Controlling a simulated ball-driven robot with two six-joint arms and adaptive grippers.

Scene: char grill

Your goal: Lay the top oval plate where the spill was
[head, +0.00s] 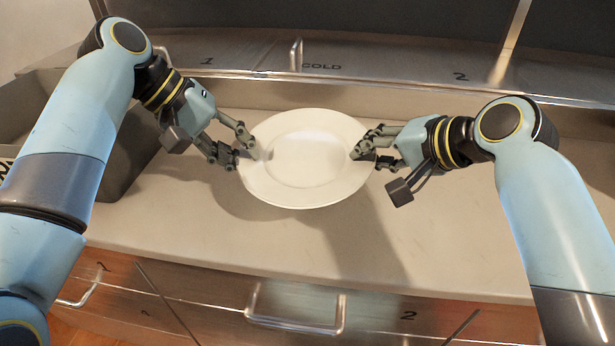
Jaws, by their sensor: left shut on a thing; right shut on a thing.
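A white oval plate (306,160) is in the middle of the head view, above the beige counter (290,240). Its shadow falls on the counter to its left and below it. My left gripper (246,152) is shut on the plate's left rim. My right gripper (362,151) is shut on its right rim. The plate looks about level between the two grippers. No spill shows on the visible counter; the part under the plate is hidden.
A grey bin (128,160) stands at the left, partly behind my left arm. Steel drawers with handles (296,308) lie below the counter's front edge. Behind is a metal ledge marked COLD (322,67). The counter in front of the plate is clear.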

